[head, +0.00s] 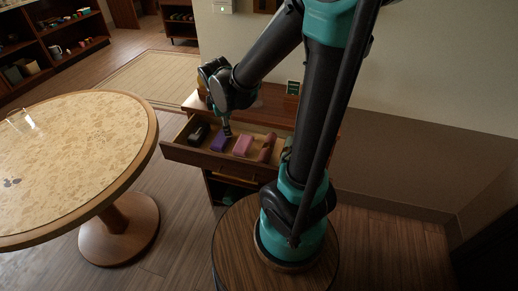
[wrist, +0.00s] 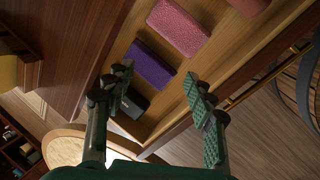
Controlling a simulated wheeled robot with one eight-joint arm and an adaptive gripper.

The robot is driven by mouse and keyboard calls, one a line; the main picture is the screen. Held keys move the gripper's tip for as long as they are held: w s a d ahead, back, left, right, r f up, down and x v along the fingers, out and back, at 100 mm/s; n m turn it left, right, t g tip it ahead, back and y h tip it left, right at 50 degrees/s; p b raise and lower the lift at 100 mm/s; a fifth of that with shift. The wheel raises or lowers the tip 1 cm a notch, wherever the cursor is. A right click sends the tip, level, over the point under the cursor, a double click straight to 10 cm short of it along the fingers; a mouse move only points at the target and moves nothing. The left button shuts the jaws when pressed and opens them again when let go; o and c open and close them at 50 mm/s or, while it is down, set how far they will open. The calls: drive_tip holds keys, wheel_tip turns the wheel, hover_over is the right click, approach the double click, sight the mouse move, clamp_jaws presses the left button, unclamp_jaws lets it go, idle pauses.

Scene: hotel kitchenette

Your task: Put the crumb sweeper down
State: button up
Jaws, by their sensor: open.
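An open drawer (head: 205,162) holds a row of small items. They are a black one (head: 198,134), a purple block (head: 218,143), a pink block (head: 243,146) and a reddish-brown one (head: 267,149). I cannot tell for sure which is the crumb sweeper. My gripper (head: 227,131) is over the drawer, close to the purple block. In the wrist view my gripper (wrist: 160,87) is open, its fingers apart with nothing gripped. The purple block (wrist: 152,65) lies just beyond the fingertips, and the black item (wrist: 130,103) shows between the fingers. Whether a finger touches the purple block is unclear.
The drawer belongs to a wooden cabinet (head: 268,104) with a small dark sign (head: 292,88) on top. A round table (head: 80,150) with a clear glass (head: 22,122) stands at left. Shelves (head: 60,40) stand at the back left. Floor is open between table and shelves.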

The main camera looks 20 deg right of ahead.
drive_tip(key=s+d+f+m, duration=0.1)
drive_tip(key=s+d+m, duration=0.3)
drive_tip(key=s+m, duration=0.2)
drive_tip(key=s+d+f+m+y, duration=0.1)
drive_tip(key=s+d+m, duration=0.3)
drive_tip(key=m, duration=0.6)
drive_tip(key=s+f, duration=0.1)
drive_tip(key=s, duration=0.1)
drive_tip(key=shift+s+d+f+t, duration=0.15)
drive_tip(key=shift+s+t, duration=0.2)
drive_tip(key=shift+t, duration=0.05)
